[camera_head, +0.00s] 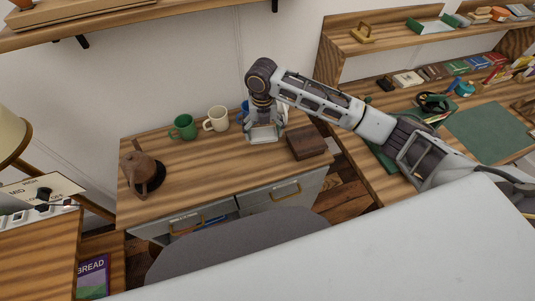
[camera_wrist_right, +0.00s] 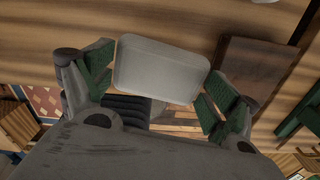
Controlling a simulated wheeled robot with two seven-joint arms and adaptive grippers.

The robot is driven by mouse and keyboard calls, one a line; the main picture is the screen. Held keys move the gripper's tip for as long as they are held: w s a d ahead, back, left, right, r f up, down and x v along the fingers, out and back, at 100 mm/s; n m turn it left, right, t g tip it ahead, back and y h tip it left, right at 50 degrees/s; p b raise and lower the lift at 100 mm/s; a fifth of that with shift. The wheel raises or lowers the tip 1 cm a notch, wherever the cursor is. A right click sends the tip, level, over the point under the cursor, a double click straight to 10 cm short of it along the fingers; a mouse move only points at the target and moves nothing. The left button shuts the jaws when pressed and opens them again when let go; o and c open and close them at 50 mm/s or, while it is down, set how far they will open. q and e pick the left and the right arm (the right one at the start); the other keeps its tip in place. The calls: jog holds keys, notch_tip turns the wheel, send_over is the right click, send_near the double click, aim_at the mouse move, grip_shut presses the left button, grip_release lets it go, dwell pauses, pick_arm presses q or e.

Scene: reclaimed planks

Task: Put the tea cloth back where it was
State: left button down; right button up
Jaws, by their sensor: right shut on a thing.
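My right gripper (camera_head: 265,130) is over the back right part of the wooden sideboard top (camera_head: 215,165). It is shut on a pale grey folded piece with rounded corners, which looks like the tea cloth (camera_head: 263,136). In the right wrist view the cloth (camera_wrist_right: 162,68) sits between the green finger pads of the gripper (camera_wrist_right: 158,88). I cannot tell whether the cloth touches the sideboard top. My left gripper is not in view.
A green mug (camera_head: 183,128), a cream mug (camera_head: 216,118) and a partly hidden blue mug (camera_head: 245,107) stand left of the gripper. A dark wooden box (camera_head: 306,142) is close on its right. The front middle of the top is clear.

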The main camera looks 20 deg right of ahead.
jog(key=shift+s+d+n, duration=0.2)
jog(key=shift+s+n, duration=0.15)
jog(key=shift+n, duration=0.35)
jog(key=shift+s+d+n, duration=0.1)
jog(key=shift+n, duration=0.2)
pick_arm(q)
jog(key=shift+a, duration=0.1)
